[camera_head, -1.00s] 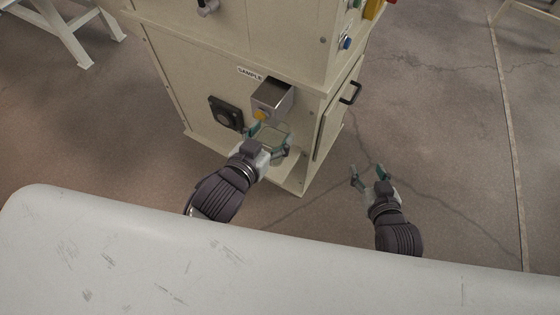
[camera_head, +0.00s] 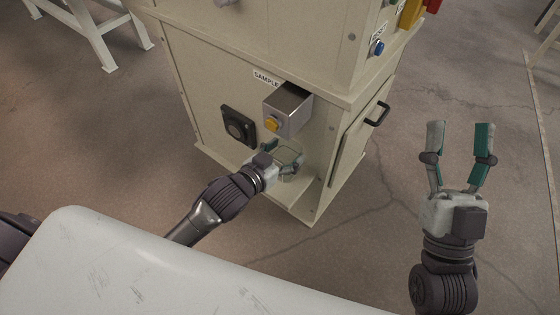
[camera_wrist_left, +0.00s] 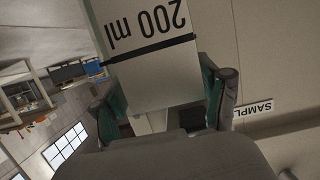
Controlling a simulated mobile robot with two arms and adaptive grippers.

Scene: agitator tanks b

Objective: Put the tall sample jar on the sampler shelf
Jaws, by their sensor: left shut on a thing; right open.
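My left gripper (camera_head: 284,160) is shut on the tall sample jar (camera_head: 291,158), a clear, greenish vessel. It holds the jar in front of the cabinet, below the grey metal sampler box (camera_head: 292,112) with its yellow button. In the left wrist view the jar (camera_wrist_left: 150,85) fills the space between the fingers and shows a "200 ml" mark. A pale ledge (camera_head: 303,202), perhaps the sampler shelf, shows low on the cabinet under the jar. I cannot tell whether the jar touches it. My right gripper (camera_head: 460,127) is open and empty, right of the cabinet.
The "SAMPLE" label (camera_head: 266,79) is above the sampler box. A black square fitting (camera_head: 238,125) is left of the jar, and a black door handle (camera_head: 377,113) is on the right face. A white rounded surface (camera_head: 150,270) lies in the foreground. Open floor surrounds the cabinet.

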